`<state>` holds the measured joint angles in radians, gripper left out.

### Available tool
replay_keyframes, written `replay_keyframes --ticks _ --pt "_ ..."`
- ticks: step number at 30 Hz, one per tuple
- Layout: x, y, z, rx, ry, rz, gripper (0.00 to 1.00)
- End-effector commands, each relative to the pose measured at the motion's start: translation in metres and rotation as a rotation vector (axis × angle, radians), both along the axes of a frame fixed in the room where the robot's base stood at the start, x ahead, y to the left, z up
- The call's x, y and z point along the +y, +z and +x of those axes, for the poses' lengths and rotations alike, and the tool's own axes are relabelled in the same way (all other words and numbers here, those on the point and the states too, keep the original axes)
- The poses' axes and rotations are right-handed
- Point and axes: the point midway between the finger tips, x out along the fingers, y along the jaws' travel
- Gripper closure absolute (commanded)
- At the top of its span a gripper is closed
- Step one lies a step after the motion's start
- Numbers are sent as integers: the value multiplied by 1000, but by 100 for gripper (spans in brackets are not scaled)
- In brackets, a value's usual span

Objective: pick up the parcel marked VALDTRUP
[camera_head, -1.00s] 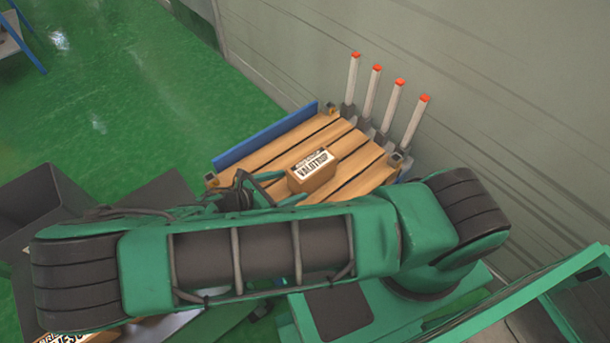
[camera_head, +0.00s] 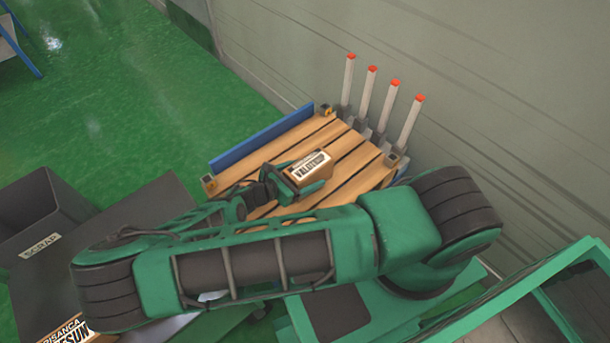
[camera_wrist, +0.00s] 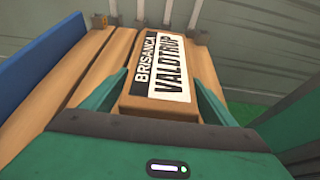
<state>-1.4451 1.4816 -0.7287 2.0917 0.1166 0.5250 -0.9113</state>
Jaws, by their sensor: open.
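The parcel marked VALDTRUP (camera_head: 309,169) is a brown box with a white and black label, lying on a wooden slatted platform (camera_head: 345,148). In the wrist view the parcel (camera_wrist: 165,65) also reads BRISANCA, and its near end lies between my fingers. My gripper (camera_head: 302,182) is open, with one green finger on each side of the parcel. In the wrist view the gripper (camera_wrist: 160,105) shows both fingers beside the box; I cannot tell whether they touch it. The lower part of the box sides is hidden by the fingers.
A blue board (camera_head: 262,138) edges the platform's left side. Several grey posts with orange tips (camera_head: 370,95) stand along the wall side. A grey bin (camera_head: 45,210) and a panel labelled SCRAP (camera_head: 40,246) are at left. Another parcel (camera_head: 70,332) shows at lower left.

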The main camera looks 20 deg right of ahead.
Motion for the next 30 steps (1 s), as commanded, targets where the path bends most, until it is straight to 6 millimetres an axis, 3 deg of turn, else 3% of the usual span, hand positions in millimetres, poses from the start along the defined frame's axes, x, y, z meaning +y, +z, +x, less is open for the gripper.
replay_keyframes --ticks 4,12,13,20,30 --pt "-14 -6 4 0 -1 -1 20" --pt "-16 -7 5 0 0 1 20" --pt "-16 -7 5 0 0 1 23" --pt "-16 -7 5 1 -1 1 78" --pt "-16 -3 5 -1 -1 -1 81"
